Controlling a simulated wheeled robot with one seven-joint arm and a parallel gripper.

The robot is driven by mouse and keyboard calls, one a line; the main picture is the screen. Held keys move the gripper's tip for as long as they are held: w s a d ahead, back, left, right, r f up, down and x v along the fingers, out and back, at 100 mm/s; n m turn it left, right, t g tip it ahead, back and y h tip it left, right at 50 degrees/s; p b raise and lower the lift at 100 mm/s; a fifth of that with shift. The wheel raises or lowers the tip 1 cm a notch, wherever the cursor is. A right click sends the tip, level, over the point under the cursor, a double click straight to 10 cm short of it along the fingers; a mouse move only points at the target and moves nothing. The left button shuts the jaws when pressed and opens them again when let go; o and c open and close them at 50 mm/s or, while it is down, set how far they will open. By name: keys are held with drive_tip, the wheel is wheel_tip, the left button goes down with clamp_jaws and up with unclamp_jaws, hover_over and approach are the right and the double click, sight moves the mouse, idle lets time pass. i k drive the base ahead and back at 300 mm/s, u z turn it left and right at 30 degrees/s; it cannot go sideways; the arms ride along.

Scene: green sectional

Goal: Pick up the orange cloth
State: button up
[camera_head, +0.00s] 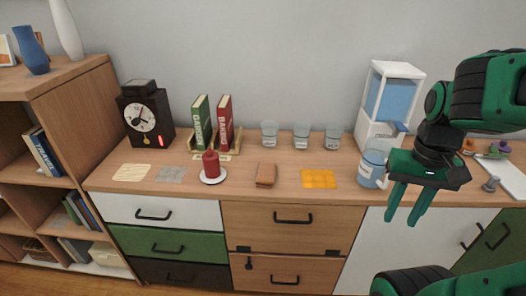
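The orange cloth (319,179) lies flat on the wooden counter, near its front edge and right of the middle. It looks like a small flat square with nothing on top of it. My gripper (401,220) is to the right of the cloth and in front of the counter's edge. Its two green fingers point down and stand apart, with nothing seen between them. The gripper is clear of the cloth.
A blue pitcher (373,164) stands between the cloth and my gripper. A brown folded item (266,175) lies left of the cloth. Several glasses (301,137) stand behind, and a water dispenser (390,98) behind right.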

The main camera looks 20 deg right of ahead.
sight(265, 173)
drive_tip(key=u, duration=0.8)
drive_tip(key=k, duration=0.7)
drive_tip(key=z, duration=0.95)
drive_tip(key=i, duration=0.5)
